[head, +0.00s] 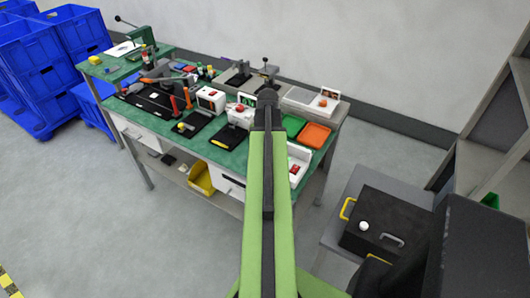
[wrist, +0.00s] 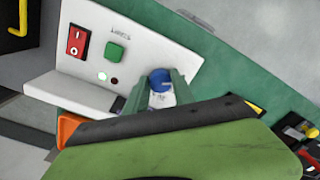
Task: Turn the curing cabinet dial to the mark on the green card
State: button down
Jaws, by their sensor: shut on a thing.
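A white panel (wrist: 155,42) shows in the wrist view, and a white unit with a red switch (head: 297,166) shows in the head view at the table's right front. A blue dial (wrist: 160,80) with a pale pointer line sits at the panel's lower right. My gripper (wrist: 161,92) is shut on the blue dial, one green finger on each side. Its lower part is hidden between the fingers, and the scale around it cannot be read. In the head view my arm hides the gripper. I cannot make out a green card with a mark.
The panel also carries a red switch (wrist: 77,41), a green square button (wrist: 115,52) and small lamps. An orange tray (head: 314,135) lies behind the unit. A black box (head: 385,222) with a yellow handle stands at right. Blue crates (head: 45,80) stand at left; floor is open in front.

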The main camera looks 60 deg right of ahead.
jog(key=shift+m, duration=0.4)
jog(key=m, duration=0.2)
jog(key=shift+w+m, duration=0.1)
jog(key=shift+m, duration=0.3)
jog(key=m, duration=0.5)
jog(key=shift+d+m, duration=0.1)
jog(key=shift+m, duration=0.6)
jog(key=c, duration=1.1)
grip_release()
jog(key=shift+o, duration=0.2)
